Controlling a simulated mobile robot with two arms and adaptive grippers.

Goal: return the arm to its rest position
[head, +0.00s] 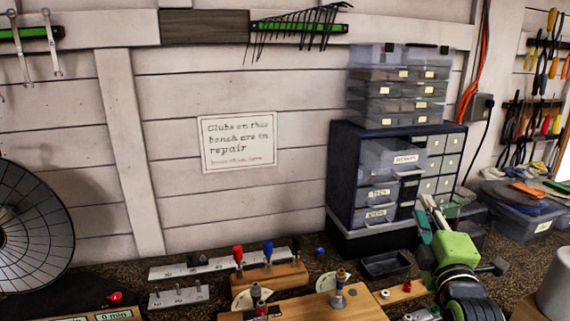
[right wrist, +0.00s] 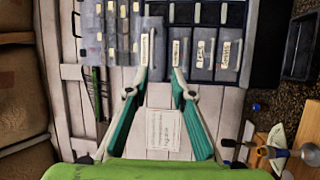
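My right gripper (head: 436,208), with a green body and teal and grey fingers, is raised above the right part of the bench, in front of the dark drawer cabinet (head: 343,170). In the right wrist view its two fingers (right wrist: 161,75) stand apart with nothing held between them. Past them I see the labelled drawers (right wrist: 203,55) and the paper sign (right wrist: 163,134) on the wall. One labelled upper drawer (head: 405,160) appears pulled out of the cabinet. My left gripper is not in the head view.
Below the gripper, the bench holds a black tray (head: 385,265), a wooden block (head: 272,277) with upright tools, and a metal strip (head: 213,266). A large round dish (head: 38,235) stands at the left. A blue-grey bin (head: 525,217) is at the right. The air before the wall is clear.

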